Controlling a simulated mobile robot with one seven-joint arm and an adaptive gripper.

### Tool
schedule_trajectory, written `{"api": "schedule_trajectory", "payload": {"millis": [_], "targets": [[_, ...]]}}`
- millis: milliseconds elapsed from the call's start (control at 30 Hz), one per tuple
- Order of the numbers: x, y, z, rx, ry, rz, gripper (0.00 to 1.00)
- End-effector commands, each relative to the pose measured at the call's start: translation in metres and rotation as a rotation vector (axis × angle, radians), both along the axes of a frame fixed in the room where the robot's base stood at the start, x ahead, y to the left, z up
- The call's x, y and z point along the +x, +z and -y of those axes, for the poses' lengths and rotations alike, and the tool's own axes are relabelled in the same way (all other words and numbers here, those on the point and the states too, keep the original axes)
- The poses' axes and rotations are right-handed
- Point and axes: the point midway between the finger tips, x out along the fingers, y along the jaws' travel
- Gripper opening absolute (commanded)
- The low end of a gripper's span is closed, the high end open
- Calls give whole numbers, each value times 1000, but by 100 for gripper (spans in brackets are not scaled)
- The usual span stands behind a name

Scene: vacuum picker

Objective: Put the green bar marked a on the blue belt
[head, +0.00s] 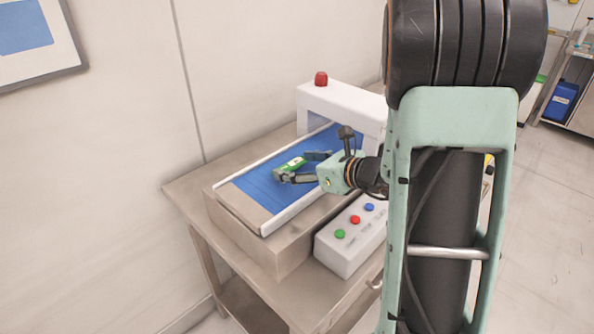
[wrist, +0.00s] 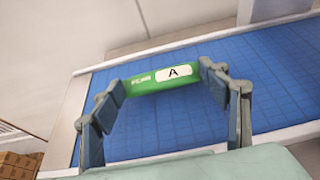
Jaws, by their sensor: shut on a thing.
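The green bar marked A (wrist: 148,83) is between the fingertips of my gripper (wrist: 160,80) in the wrist view, its white label with the letter A facing the camera. My gripper is shut on the bar, one finger at each end. In the head view the green bar (head: 290,165) and my gripper (head: 300,168) are over the blue belt (head: 262,184). The blue belt also fills much of the wrist view (wrist: 160,125), behind the bar. I cannot tell whether the bar touches the belt.
A white arch (head: 340,102) with a red knob on top (head: 321,78) spans the belt's far end. White rails edge the belt. A button box (head: 350,238) with green, red and blue buttons stands beside the belt on the table (head: 182,190). The belt's near end is clear.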

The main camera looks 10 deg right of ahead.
Motion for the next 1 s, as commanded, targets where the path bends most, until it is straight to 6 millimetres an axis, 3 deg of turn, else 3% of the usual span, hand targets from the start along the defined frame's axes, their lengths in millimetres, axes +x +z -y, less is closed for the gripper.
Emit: {"api": "schedule_trajectory", "payload": {"millis": [100, 533, 567, 700, 1000], "targets": [[0, -13, 0, 1, 1, -2, 48], [0, -18, 0, 0, 0, 1, 48], [0, -17, 0, 0, 0, 1, 71], [0, -16, 0, 0, 0, 1, 86], [0, -16, 0, 0, 0, 1, 86]]}}
